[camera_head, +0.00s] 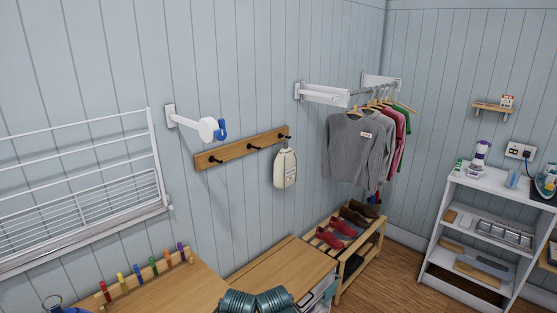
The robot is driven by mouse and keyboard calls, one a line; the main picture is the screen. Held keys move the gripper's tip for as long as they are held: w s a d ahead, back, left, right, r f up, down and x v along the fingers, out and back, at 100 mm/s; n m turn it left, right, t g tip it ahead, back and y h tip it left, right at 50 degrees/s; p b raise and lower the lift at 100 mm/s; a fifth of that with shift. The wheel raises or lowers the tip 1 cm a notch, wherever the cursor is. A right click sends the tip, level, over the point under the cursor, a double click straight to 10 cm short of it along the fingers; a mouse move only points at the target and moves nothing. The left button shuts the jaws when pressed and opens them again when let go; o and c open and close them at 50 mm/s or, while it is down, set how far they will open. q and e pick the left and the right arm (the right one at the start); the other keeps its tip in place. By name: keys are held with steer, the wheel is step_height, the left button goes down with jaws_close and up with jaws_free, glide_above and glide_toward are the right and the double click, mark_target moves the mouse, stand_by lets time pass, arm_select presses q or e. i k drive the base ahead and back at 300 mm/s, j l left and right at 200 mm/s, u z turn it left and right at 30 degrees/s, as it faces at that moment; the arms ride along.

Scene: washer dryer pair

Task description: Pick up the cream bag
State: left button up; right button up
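The cream bag (285,167) hangs on the wall from the right end of a wooden peg rail (220,155) with dark hooks. It hangs upright and looks full-bodied, with a loop at its top. The other dark hooks on the rail are bare.
Wooden counter tops (183,289) lie below the rail. A shoe rack (352,256) with shoes stands right of them. Shirts (352,148) hang right of the bag. A white drying rack (75,190) is on the left wall. Teal ridged objects (238,301) are at the bottom edge.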

mark_target(284, 174)
steer(key=i+l+u, duration=0.1)
steer(key=i+l, duration=0.15)
steer(key=i+l+u, duration=0.1)
steer(key=i+l, duration=0.15)
steer(key=i+l+u, duration=0.1)
steer(key=i+l, duration=0.15)
steer(key=l, duration=0.2)
steer(key=i+l+u, duration=0.1)
steer(key=i+l, duration=0.35)
steer(key=l, duration=0.25)
steer(key=i+l+u, duration=0.25)
steer(key=i+l, duration=0.2)
steer(key=l, duration=0.3)
steer(key=i+l+u, duration=0.1)
steer(key=l, duration=0.3)
steer(key=i, duration=0.1)
